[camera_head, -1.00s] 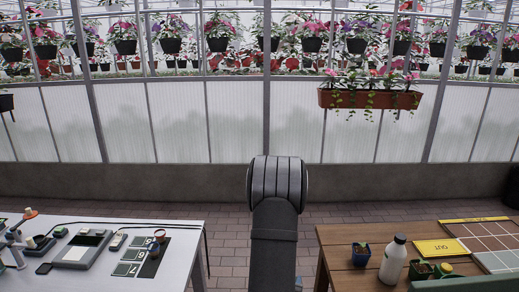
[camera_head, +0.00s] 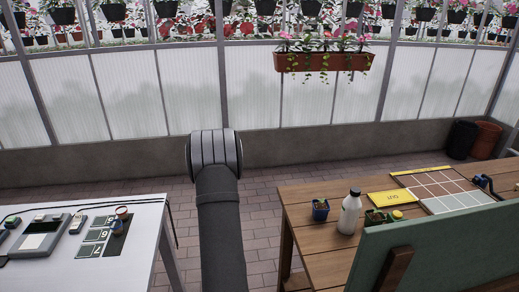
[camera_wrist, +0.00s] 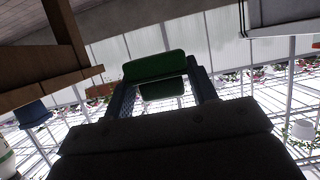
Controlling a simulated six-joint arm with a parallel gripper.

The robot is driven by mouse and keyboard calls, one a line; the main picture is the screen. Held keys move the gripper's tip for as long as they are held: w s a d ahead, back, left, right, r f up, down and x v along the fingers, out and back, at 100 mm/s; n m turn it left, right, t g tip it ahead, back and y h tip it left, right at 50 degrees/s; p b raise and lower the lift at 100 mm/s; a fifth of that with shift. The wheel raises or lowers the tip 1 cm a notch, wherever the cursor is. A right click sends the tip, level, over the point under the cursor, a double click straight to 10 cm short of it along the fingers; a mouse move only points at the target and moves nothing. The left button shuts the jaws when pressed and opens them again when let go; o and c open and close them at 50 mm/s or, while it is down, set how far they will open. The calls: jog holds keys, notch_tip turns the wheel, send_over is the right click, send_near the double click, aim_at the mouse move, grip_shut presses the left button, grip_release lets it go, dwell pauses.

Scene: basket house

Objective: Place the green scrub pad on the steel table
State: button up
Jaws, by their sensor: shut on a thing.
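The green scrub pad (camera_wrist: 153,65) shows in the wrist view, held crosswise between the two fingers of my gripper (camera_wrist: 160,84). My gripper is shut on it, and it hangs clear in the air. A smaller dark green part shows just below it in that view; I cannot tell if it is the same pad. In the head view my gripper and the pad are hidden behind my arm. A pale grey table (camera_head: 144,222), which looks like the steel table, stands at the left.
A wooden table (camera_head: 300,209) stands at the right with a white bottle (camera_head: 349,213), a small potted plant (camera_head: 320,211) and a yellow sign (camera_head: 391,198). A green panel (camera_head: 440,250) rises at its front. The pale table carries a scale (camera_head: 42,238) and number cards (camera_head: 92,237).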

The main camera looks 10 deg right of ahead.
jog(key=w+d+r+m+g+h, duration=0.1)
jog(key=d+r+m+h, duration=0.15)
jog(key=d, duration=0.35)
jog(key=w+d+r+m+h, duration=0.2)
jog(key=d+h, duration=0.1)
jog(key=d, duration=0.3)
notch_tip(320, 180, up, 8)
jog(key=m+g+h, duration=0.8)
jog(key=m+g, duration=0.6)
send_over(340, 263)
jog(key=shift+s+r, duration=0.1)
jog(key=shift+f, duration=4.85)
